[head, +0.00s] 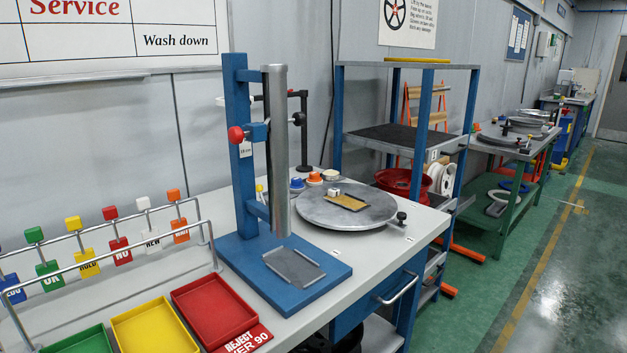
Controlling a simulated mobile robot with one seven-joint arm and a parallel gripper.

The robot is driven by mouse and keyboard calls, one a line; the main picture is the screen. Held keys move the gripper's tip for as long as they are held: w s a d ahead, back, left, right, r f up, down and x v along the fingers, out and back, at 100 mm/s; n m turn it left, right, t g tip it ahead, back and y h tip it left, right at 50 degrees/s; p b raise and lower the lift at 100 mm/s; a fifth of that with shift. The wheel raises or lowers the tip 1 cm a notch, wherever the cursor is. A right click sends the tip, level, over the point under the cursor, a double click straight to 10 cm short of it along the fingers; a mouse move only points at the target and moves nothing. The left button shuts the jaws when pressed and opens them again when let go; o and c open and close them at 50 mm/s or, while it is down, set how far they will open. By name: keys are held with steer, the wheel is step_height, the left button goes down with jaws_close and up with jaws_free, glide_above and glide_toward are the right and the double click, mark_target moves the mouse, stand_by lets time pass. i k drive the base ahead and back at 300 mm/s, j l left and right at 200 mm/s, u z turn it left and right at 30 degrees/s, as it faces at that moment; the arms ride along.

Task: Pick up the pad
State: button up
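Which thing is the pad is not certain from this view. A small brown flat pad with a yellow edge (350,202) lies on the round grey plate (318,213) on the bench. A small white block (333,193) sits at its left end. A dark grey flat rectangle (291,268) with light side edges lies on the blue base (325,276) of the upright stand. A thin yellow flat piece (417,60) lies on top of the blue shelf rack. My gripper is not in view.
The blue stand (243,150) carries a tall grey tube and a red knob (236,134). Red (214,311) and yellow (155,328) trays and a tag rail (100,255) fill the bench's left part. Orange and blue caps stand behind the plate. The green floor at right is open.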

mark_target(314, 179)
steer(key=i+l+u, duration=0.2)
steer(key=l+u, duration=0.25)
steer(key=l, duration=1.05)
steer(key=l+u, duration=0.5)
steer(key=l, duration=0.95)
steer(key=i+l+u, duration=0.1)
steer(key=i+l, duration=0.3)
steer(key=i, duration=0.9)
